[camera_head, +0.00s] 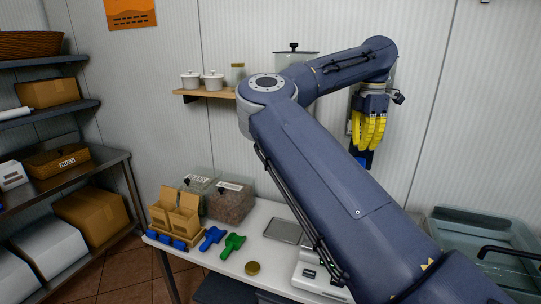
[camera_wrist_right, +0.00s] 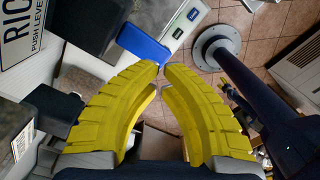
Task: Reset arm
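My right arm reaches across the head view from the lower right. My right gripper (camera_head: 368,145) has yellow fingers pointing down in front of the white wall. In the right wrist view its two fingertips (camera_wrist_right: 162,68) come together with nothing visible between them, so it looks shut and empty. A blue part (camera_wrist_right: 145,46) lies just beyond the tips in that view. Blue also shows below the fingers in the head view (camera_head: 364,159); whether they touch it is unclear. My left gripper is not in view.
A white table (camera_head: 222,262) holds cardboard boxes (camera_head: 184,219), blue and green scoops (camera_head: 232,246), clear bins (camera_head: 230,203) and a scale (camera_head: 313,277). A wooden wall shelf (camera_head: 205,94) carries white pots. Shelving stands left, a sink (camera_head: 470,228) right. A label reading RIC (camera_wrist_right: 18,25) is close to the wrist.

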